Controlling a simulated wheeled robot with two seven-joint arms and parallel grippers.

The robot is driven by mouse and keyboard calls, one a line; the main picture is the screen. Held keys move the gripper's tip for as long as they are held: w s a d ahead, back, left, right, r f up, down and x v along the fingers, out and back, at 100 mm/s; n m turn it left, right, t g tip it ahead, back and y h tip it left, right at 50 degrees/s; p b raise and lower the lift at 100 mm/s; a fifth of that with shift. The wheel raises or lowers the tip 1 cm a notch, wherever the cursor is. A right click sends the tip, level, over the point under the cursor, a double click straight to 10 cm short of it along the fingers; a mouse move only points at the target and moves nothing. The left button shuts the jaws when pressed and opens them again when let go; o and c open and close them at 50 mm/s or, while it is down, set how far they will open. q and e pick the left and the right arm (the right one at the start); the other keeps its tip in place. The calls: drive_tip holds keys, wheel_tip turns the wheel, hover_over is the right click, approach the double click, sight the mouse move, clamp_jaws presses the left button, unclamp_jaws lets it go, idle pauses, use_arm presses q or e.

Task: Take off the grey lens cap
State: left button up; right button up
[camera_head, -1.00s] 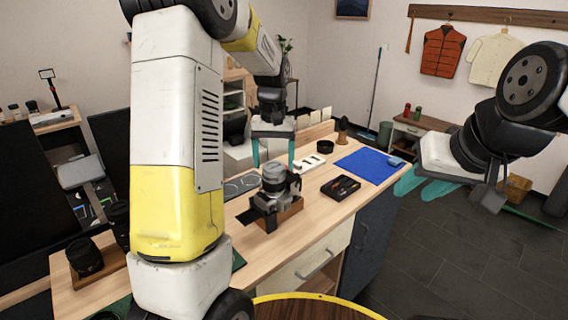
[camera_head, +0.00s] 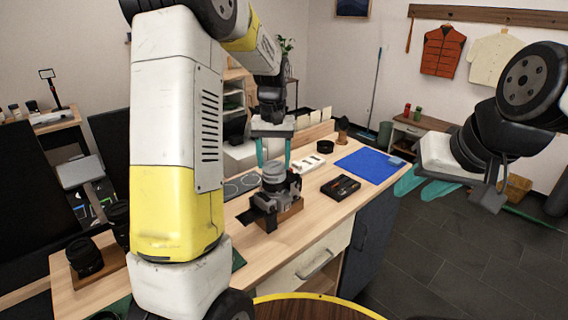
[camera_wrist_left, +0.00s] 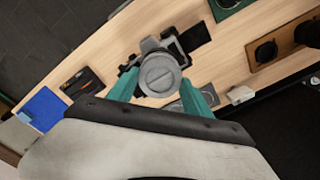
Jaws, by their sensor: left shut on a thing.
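The camera (camera_head: 267,203) sits in a wooden cradle on the bench with its lens pointing up. The grey lens cap (camera_wrist_left: 160,76) is a round disc with a slot across it, on top of the lens in the left wrist view. My left gripper (camera_head: 274,152) reaches down over the lens from above. In the left wrist view its teal fingers (camera_wrist_left: 160,90) stand on both sides of the cap, shut on it. My right gripper (camera_head: 424,186) hangs off to the right, away from the bench, with its teal fingers apart and empty.
A black tray (camera_head: 340,188) and a blue cloth (camera_head: 362,166) lie to the right of the camera. Black lenses (camera_head: 85,256) stand on a wooden holder at the left. The bench front edge is clear between camera and tray.

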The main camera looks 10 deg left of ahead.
sight(274, 165)
use_arm(q)
drive_tip(key=shift+r, duration=0.6)
drive_tip(key=shift+r, duration=2.4)
drive_tip(key=shift+s, duration=0.1)
